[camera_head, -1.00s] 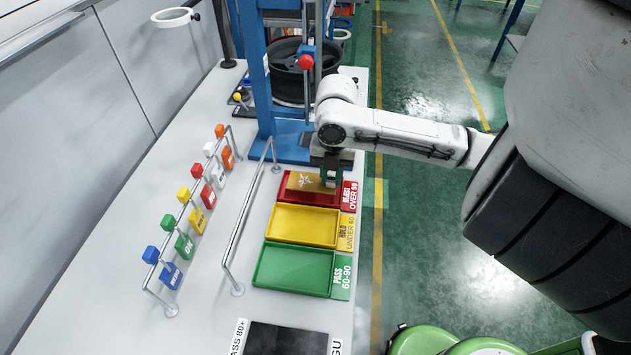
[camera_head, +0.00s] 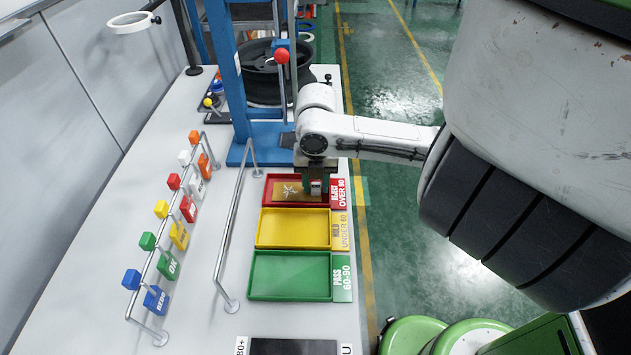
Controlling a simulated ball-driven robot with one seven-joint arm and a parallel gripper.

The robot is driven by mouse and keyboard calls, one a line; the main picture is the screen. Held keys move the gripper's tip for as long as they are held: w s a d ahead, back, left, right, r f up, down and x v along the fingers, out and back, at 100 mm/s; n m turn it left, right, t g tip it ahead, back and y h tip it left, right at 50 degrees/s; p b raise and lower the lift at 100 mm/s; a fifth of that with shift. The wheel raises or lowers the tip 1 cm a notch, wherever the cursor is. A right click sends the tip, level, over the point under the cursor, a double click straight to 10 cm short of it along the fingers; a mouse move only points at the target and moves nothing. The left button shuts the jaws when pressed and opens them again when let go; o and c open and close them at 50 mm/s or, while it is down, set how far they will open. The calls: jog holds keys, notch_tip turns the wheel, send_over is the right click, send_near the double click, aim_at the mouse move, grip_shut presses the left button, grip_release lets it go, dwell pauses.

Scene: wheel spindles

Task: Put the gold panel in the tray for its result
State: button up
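The gold panel (camera_head: 287,191) has a white star-like mark and lies in or just over the red tray (camera_head: 268,203), labelled REJECT OVER 90. My gripper (camera_head: 316,190) points down at the panel's right end, over the right part of the red tray. Its fingers are small and dark here, and I cannot tell whether they still grip the panel. The yellow tray (camera_head: 293,228), labelled HOLD UNDER 60, is empty. The green tray (camera_head: 290,275), labelled PASS 60-90, is empty.
A blue press frame (camera_head: 228,80) and a black wheel (camera_head: 262,72) stand behind the trays. A metal rail (camera_head: 234,232) runs left of them. Several coloured tags (camera_head: 180,235) hang on a rack further left. A dark panel (camera_head: 293,347) lies at the front.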

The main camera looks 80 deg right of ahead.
jog(key=shift+r, duration=0.15)
notch_tip(320, 180, up, 12)
dwell(0.6)
